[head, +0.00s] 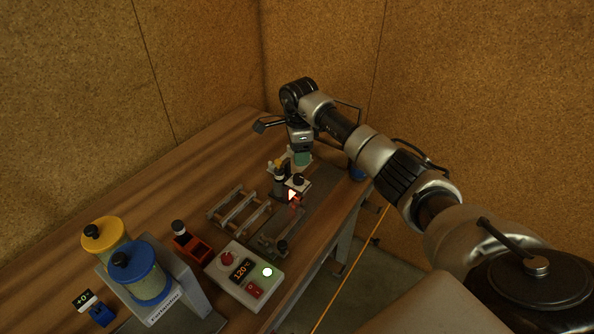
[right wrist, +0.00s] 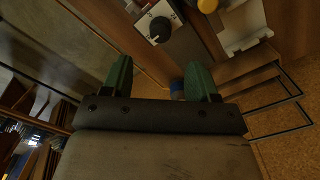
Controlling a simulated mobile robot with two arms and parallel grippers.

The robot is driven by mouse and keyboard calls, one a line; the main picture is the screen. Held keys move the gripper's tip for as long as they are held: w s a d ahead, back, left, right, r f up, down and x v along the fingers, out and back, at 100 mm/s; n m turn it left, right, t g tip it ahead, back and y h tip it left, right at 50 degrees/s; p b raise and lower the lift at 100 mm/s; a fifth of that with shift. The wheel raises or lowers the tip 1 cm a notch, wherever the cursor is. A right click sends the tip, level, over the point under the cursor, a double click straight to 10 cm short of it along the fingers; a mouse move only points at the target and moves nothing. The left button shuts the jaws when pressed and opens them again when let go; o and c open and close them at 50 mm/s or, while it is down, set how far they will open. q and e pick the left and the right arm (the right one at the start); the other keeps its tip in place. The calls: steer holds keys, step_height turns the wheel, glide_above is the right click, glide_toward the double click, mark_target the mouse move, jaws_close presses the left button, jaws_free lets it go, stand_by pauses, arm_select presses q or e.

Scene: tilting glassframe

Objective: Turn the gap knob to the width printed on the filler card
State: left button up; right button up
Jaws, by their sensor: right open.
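A black gap knob (head: 298,179) sits on a small white-topped unit at the far end of the table. My right gripper (head: 302,158) points down just above and behind this unit. Its green fingers stand apart and empty in the right wrist view (right wrist: 161,78), with the knob beyond their tips, untouched. I cannot identify the filler card or read a printed width. My left gripper is not in view.
A control box (head: 246,275) showing 120 °C stands at the near edge. Yellow (head: 101,236) and blue (head: 148,284) canisters, a small "+0" display (head: 84,300) and a red block (head: 192,246) are to its left. A metal frame (head: 238,212) lies mid-table. The table's left back is clear.

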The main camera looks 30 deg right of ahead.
mark_target(299, 176)
step_height(299, 176, down, 8)
steer(key=shift+r+p, duration=0.25)
steer(key=shift+p, duration=0.65)
steer(key=shift+f, duration=0.65)
